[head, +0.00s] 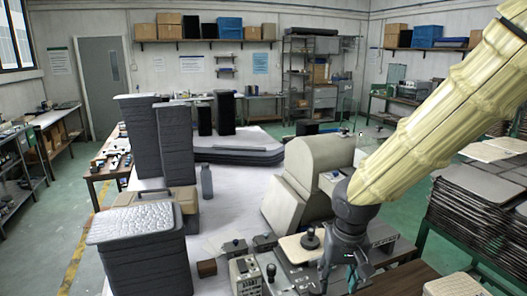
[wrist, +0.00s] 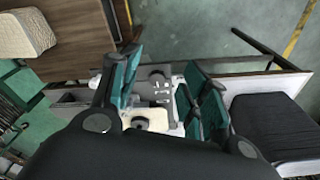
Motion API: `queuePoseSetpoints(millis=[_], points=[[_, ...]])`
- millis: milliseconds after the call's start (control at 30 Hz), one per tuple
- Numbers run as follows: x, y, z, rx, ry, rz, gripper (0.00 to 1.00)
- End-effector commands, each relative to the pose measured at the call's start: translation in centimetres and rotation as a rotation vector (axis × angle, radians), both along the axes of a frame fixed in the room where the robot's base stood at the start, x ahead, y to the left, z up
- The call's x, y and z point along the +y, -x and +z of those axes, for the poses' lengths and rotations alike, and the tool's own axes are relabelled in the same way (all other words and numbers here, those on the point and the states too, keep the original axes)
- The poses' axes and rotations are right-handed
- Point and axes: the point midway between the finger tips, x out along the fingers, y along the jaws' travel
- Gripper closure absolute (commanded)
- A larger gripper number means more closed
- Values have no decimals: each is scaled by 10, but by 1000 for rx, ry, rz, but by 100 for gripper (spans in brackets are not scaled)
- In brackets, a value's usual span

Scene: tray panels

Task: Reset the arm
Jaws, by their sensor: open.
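My arm (head: 430,115), in a pale yellow cover, reaches in from the upper right of the head view and slopes down to the left. My gripper (head: 340,275) points down over the cluttered front part of the table. In the wrist view my gripper (wrist: 160,85) shows two teal-padded fingers spread apart with nothing held between them. A grey metal plate with slots (wrist: 158,80) shows beyond the gap. My dark gripper body hides the lower middle of the wrist view.
A beige machine housing (head: 310,175) stands close left of my arm. Dark stacked panels (head: 145,255) stand at the front left, and more stacked trays (head: 480,205) at the right. A grey bottle (head: 207,180) stands on the white table (head: 235,190). Green floor shows beyond.

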Motion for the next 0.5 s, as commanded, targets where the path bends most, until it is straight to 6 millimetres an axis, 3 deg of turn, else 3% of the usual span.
queuePoseSetpoints(millis=[500], points=[[9,10,-70,52,-72,13,55]])
